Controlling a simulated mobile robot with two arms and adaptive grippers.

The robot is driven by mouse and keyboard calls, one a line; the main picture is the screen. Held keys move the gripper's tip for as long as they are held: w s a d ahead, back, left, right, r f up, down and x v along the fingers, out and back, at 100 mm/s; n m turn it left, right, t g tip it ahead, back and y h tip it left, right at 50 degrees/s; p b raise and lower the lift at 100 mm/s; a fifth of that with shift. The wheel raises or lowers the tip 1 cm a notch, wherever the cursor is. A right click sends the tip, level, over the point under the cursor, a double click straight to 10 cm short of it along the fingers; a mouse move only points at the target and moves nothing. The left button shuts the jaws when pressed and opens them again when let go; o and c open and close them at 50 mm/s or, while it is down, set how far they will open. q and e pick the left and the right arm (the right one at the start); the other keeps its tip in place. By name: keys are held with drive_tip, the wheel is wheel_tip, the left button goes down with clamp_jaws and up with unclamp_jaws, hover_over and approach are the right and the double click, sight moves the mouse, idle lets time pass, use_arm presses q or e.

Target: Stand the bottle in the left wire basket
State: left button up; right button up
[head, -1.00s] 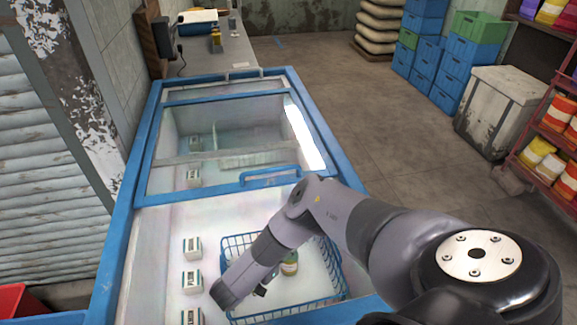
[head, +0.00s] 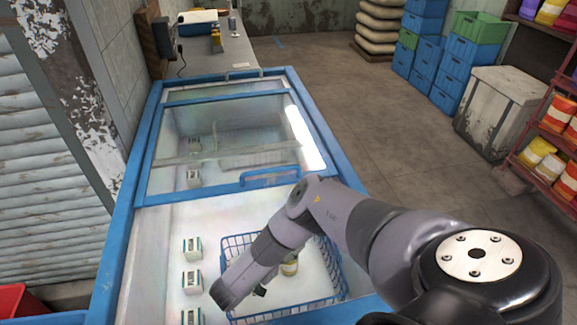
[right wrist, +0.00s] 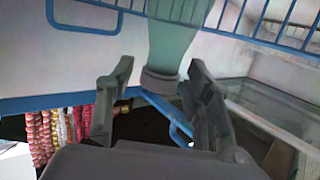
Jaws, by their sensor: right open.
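The blue wire basket (head: 341,275) sits in the open near part of the white chest freezer. A small bottle with a pale label (head: 290,267) shows inside it, partly hidden by my right arm. In the right wrist view, the translucent green bottle (right wrist: 172,42) has one end at the gap between the fingers of my right gripper (right wrist: 150,88). The fingers are open and apart on either side of it. In the head view my right gripper (head: 261,290) is small and mostly hidden by the wrist. My left gripper is not in view.
Several small white cartons (head: 192,282) line the freezer's left side. The sliding glass lid (head: 235,145) covers the far part, with a blue handle (head: 270,177) at its near edge. The blue freezer rim (head: 120,235) surrounds the opening.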

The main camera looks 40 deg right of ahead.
drive_tip(key=p+v, duration=0.1)
drive_tip(key=v, duration=0.6)
drive_tip(key=shift+a, duration=0.2)
idle(1.0)
